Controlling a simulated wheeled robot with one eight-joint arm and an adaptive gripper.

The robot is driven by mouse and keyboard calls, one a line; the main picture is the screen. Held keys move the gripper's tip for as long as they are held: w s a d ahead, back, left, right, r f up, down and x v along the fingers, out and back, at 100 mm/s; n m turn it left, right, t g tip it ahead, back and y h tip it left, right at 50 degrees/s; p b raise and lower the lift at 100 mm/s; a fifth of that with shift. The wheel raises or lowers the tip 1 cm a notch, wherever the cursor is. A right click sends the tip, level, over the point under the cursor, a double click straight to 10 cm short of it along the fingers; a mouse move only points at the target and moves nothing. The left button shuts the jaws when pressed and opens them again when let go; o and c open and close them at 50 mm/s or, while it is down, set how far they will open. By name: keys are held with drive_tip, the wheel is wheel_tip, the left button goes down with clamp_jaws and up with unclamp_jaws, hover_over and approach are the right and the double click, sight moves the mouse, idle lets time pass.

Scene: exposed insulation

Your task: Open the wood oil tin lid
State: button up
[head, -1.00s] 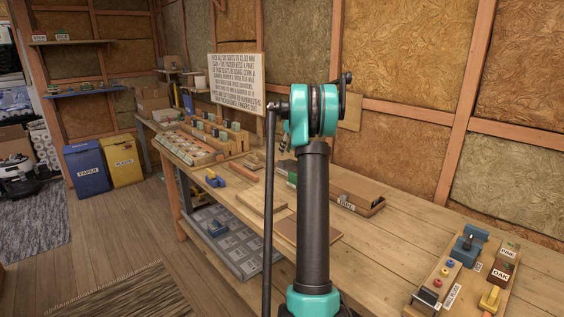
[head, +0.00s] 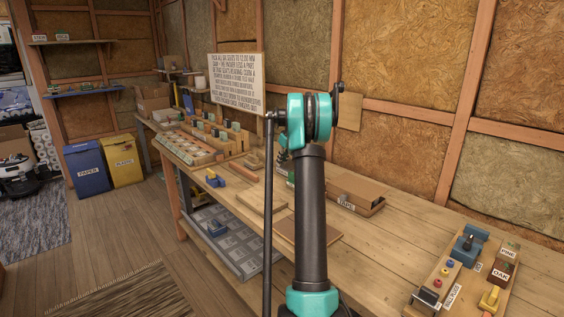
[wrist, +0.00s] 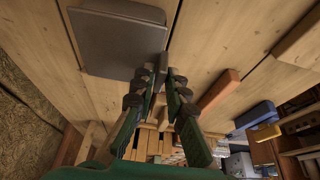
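A flat grey piece with rounded corners (wrist: 115,42), which looks like the tin's lid, lies over the bench at the upper left of the wrist view. No wood oil label is readable on it. My gripper (wrist: 161,72) has its two dark green fingers pointing at the right edge of this piece, with the tips close together. A narrow dark strip shows between the tips, and I cannot tell if they touch it. In the head view my arm hides the tin and most of the gripper.
An orange block (wrist: 219,90) and a blue piece (wrist: 255,115) lie beyond the fingers. A sign (head: 236,83) stands behind the bench.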

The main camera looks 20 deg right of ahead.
clamp_jaws()
